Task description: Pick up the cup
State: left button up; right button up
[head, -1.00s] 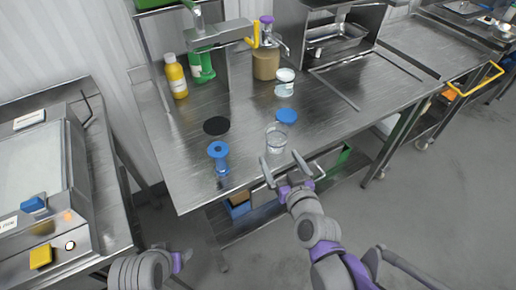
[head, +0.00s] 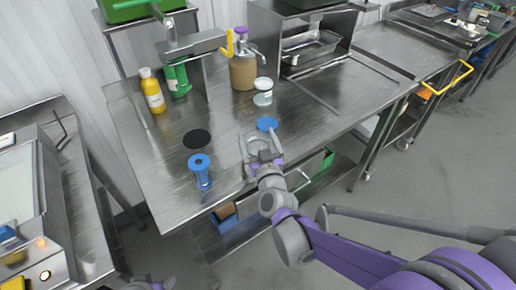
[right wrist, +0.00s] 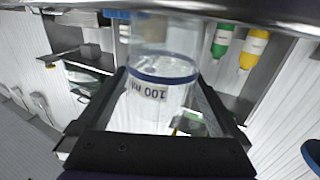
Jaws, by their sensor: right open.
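The clear cup (head: 257,143) stands on the steel table near its front edge. In the right wrist view the cup (right wrist: 160,75) shows a dark ring and an upside-down 100 ml label. My right gripper (head: 262,150) is open, with its fingers on either side of the cup at the table's front edge. Whether a finger touches the cup I cannot tell. Of my left arm only a small part (head: 150,284) shows at the bottom edge; its jaws are not visible.
A blue spool-shaped thing (head: 201,171) stands left of the cup, a blue disc (head: 267,123) lies just behind it. A black disc (head: 197,139), a white-lidded jar (head: 263,91), a brown dispenser (head: 243,71) and a yellow bottle (head: 152,90) are farther back.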

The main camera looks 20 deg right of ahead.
jog(key=shift+w, duration=1.05)
jog(key=shift+s, duration=0.1)
jog(key=shift+c, duration=0.2)
jog(key=c, duration=1.1)
jog(key=shift+r, duration=0.1)
jog(key=shift+c, duration=0.2)
